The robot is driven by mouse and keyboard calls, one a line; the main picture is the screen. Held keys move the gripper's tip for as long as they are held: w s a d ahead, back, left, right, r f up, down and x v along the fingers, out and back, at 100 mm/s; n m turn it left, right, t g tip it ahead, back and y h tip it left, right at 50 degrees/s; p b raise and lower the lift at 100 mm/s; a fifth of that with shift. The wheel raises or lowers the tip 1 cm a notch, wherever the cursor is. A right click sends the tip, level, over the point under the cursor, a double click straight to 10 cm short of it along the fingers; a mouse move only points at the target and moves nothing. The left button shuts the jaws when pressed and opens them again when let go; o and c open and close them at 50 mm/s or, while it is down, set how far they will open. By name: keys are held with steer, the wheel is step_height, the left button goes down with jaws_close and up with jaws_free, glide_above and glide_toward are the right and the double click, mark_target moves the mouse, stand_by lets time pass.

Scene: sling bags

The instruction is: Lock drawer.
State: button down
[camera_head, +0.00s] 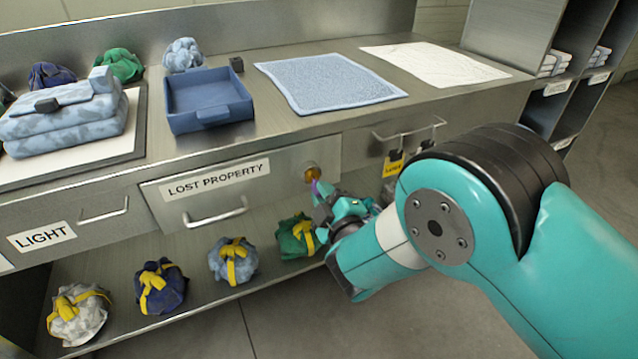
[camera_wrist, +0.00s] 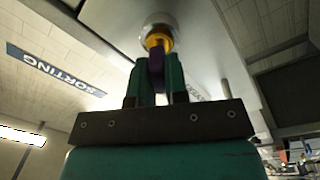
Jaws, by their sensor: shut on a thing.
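The drawer (camera_head: 265,192) labelled LOST PROPERTY has a bar handle (camera_head: 215,217) and a round brass lock (camera_head: 312,173) near its right end. Its front looks shut, close to flush with the counter. My gripper (camera_head: 325,196) is at the lock, shut on a purple key. The key (camera_wrist: 156,66) shows between the teal fingers in the wrist view, its far end against the yellow lock face (camera_wrist: 158,40). How deep the key sits in the lock is hidden. The drawer's underside and front edge fill the top of the wrist view.
Several tied bundles, including a green one (camera_head: 297,236) beside my gripper, sit on the lower shelf. A yellow tag (camera_head: 393,163) hangs from a rail on the right. A blue tray (camera_head: 208,98) and a blue cloth (camera_head: 330,82) lie on the counter.

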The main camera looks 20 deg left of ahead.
steer(key=shift+n+p, duration=1.05)
steer(key=shift+n, duration=0.85)
steer(key=shift+n+p, duration=0.75)
steer(key=shift+n, duration=0.15)
steer(key=shift+c, duration=2.1)
jaws_free()
steer(key=shift+f, duration=0.1)
steer(key=b+v, duration=0.2)
steer(key=b, duration=0.4)
steer(key=shift+s+d+f, duration=0.15)
steer(key=shift+s+d, duration=0.1)
steer(key=shift+s, duration=0.05)
steer(key=shift+b, duration=0.45)
